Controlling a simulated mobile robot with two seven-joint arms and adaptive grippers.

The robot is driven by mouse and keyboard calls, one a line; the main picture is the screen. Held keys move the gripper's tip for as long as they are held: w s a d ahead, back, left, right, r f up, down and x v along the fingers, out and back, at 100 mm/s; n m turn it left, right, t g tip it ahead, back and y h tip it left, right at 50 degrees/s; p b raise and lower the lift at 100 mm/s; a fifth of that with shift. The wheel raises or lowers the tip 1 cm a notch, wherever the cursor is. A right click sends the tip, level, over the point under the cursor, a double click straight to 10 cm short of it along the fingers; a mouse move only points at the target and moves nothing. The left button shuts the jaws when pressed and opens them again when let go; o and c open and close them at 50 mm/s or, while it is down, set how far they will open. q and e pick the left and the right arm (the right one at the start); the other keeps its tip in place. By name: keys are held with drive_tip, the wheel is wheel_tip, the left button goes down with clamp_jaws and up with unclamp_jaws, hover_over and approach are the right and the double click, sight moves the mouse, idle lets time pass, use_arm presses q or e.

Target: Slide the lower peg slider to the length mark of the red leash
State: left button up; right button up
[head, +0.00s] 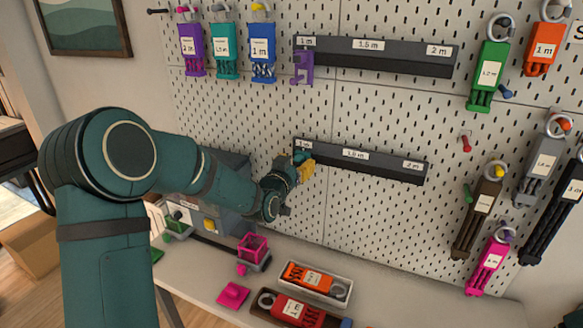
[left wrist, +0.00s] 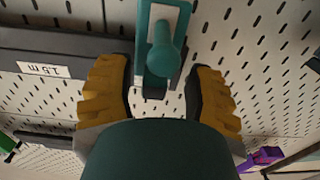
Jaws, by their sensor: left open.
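The lower rail (head: 375,163) is a dark bar on the pegboard with white length labels, the middle one reading 1.5 m. Its teal peg slider (head: 301,156) is at the left end, partly hidden by my gripper. My left gripper (head: 305,171) is at this slider. In the left wrist view the slider (left wrist: 162,45) stands between the open yellow fingers (left wrist: 160,95), with a gap visible on the right; contact on the left is unclear. A red leash (head: 300,310) lies in the front tray, its label too small to read surely. My right gripper is not in view.
The upper rail (head: 375,58) has a purple slider (head: 302,67) at its left end. Leashes hang at top left and along the right. A white tray with an orange leash (head: 308,275) and a magenta holder (head: 252,248) are on the table. The pegboard between the rails is mostly clear.

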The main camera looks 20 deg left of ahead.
use_arm(q)
drive_tip(key=s, duration=1.1)
drive_tip(key=shift+s, duration=0.4)
drive_tip(key=shift+a, duration=0.1)
